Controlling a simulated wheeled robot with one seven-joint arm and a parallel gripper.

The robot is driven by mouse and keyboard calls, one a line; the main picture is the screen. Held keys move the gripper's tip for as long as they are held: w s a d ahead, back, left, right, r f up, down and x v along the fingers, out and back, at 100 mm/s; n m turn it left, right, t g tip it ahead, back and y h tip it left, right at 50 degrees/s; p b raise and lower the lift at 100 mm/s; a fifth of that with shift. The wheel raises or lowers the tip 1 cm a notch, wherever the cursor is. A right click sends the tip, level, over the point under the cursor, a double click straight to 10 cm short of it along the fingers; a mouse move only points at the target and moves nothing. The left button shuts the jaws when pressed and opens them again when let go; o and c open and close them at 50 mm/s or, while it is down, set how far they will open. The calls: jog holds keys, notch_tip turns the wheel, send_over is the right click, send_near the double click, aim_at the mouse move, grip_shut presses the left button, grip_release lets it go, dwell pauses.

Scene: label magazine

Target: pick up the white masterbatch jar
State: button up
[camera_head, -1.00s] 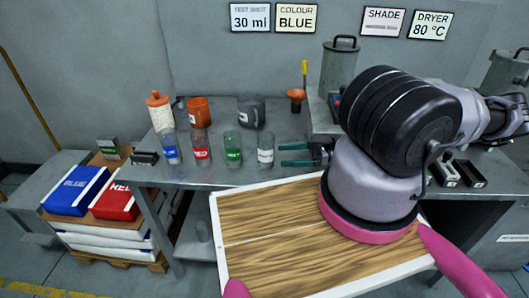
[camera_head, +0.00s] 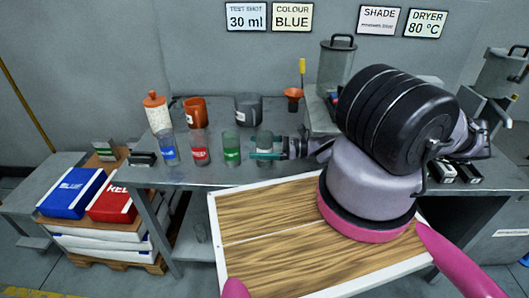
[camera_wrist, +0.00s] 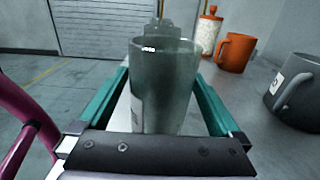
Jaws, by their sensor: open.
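The white masterbatch jar (camera_head: 264,161) is a clear cup with a white label, standing upright on the grey bench at the right end of a row of jars. My gripper (camera_head: 255,146) is level with the bench and reaches the jar from the right, its teal fingers open on either side of it. In the wrist view the jar (camera_wrist: 165,85) fills the space between the two fingers, with its label edge on the left. Gaps to the fingers look small; whether either finger touches it I cannot tell.
The green jar (camera_head: 231,149) stands just beyond on the left, then the red jar (camera_head: 199,147) and blue jar (camera_head: 168,147). A grey mug (camera_head: 249,109) and an orange mug (camera_head: 195,110) stand behind. An orange funnel (camera_head: 293,95) is behind the gripper.

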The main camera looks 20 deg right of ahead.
jog(key=shift+w+a, duration=0.2)
jog(key=shift+a, duration=0.35)
jog(key=c, duration=1.5)
jog(key=shift+c, duration=0.2)
jog(key=shift+r, duration=0.3)
